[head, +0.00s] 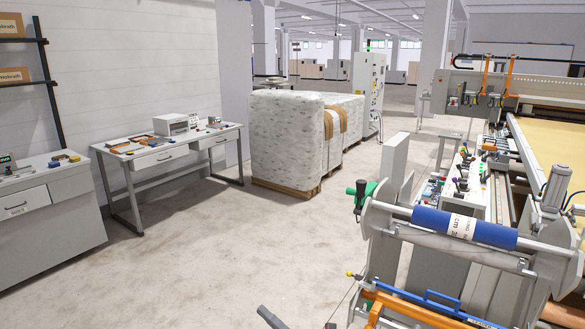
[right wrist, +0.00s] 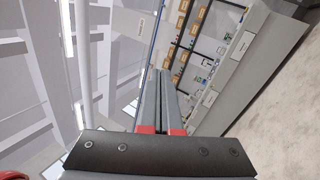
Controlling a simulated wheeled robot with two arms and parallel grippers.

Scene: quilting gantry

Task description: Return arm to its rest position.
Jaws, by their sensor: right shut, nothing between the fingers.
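My right gripper (right wrist: 164,78) reaches away from the camera in the right wrist view. Its two long grey fingers, with red parts at their bases, lie together, shut with nothing between them. In the head view only a small grey piece of the right gripper (head: 265,314) shows at the bottom edge, over bare floor. It touches nothing that I can see. The rest of the right arm is hidden below the frame. My left gripper is in neither view.
The quilting gantry's blue roll (head: 465,226) and steel frame stand close on the right. A grey worktable (head: 172,158) and a grey cabinet (head: 50,230) stand on the left. Wrapped pallets (head: 285,140) stand behind. The concrete floor (head: 225,255) between them is clear.

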